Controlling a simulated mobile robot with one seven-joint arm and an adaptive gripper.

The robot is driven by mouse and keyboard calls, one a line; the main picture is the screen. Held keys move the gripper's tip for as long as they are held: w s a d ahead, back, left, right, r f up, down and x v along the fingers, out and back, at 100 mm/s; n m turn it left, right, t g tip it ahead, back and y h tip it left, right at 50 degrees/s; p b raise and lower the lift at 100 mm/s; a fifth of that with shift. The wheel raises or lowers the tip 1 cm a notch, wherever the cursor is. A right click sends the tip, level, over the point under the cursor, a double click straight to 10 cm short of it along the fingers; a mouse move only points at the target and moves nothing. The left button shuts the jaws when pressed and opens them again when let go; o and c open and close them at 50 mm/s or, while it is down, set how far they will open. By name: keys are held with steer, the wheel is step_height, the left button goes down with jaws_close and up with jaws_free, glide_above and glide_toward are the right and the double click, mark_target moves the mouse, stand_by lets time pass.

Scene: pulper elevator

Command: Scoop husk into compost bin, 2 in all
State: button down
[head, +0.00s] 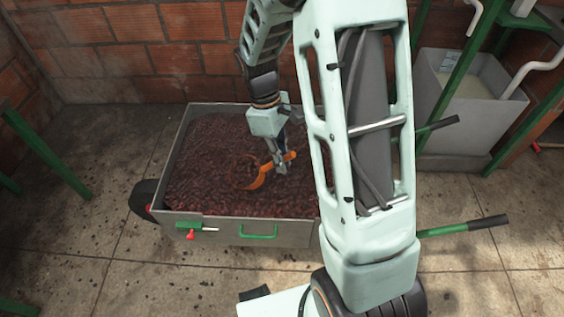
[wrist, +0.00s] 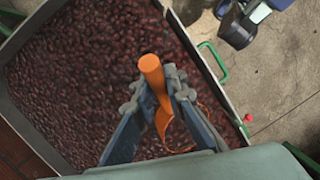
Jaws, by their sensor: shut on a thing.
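A metal cart (head: 270,229) is filled with dark red-brown husk (head: 205,180), which also covers much of the wrist view (wrist: 70,90). My gripper (head: 281,168) is over the middle of the husk, shut on the handle of an orange scoop (head: 265,177). In the wrist view the handle (wrist: 151,65) sticks up between my gripper's fingers (wrist: 158,100). The scoop's curved end is low at the husk in the head view; whether it holds husk cannot be told. I cannot identify a compost bin in either view.
The cart has a black wheel (head: 145,200) at left, a green front handle (head: 258,236) and a red lever (head: 190,235). Black-gripped bars (head: 488,222) stick out at right. A grey tank (head: 455,110) and green posts stand at right. Brick walls close the back. Front floor is mostly clear.

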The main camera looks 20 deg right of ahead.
steer(key=shift+s+d+r+p+v, duration=0.15)
steer(key=shift+s+p+v, duration=0.1)
steer(key=shift+p+v, duration=0.85)
steer(key=shift+s+d+p+v, duration=0.2)
steer(key=shift+p+v, duration=0.65)
steer(key=shift+v, duration=0.45)
steer(key=shift+s+d+r+p+v, duration=0.15)
steer(key=shift+s+p+v, duration=0.1)
steer(key=shift+p+v, duration=0.85)
steer(key=shift+w+d+f+y+p, duration=0.1)
steer(key=shift+d+f+y+p, duration=0.1)
steer(key=shift+d+y+p, duration=0.1)
steer(key=shift+w+d+f+g+y+p, duration=0.1)
steer(key=shift+d+f+g+y+p, duration=0.15)
steer(key=shift+f+g+y+p, duration=0.3)
steer(key=f+y, duration=0.2)
steer(key=d+f+g+y, duration=0.1)
steer(key=shift+w+d+n+y, duration=0.15)
steer(key=shift+w+n+y, duration=0.2)
steer(key=shift+n, duration=0.05)
steer(key=shift+r, duration=0.1)
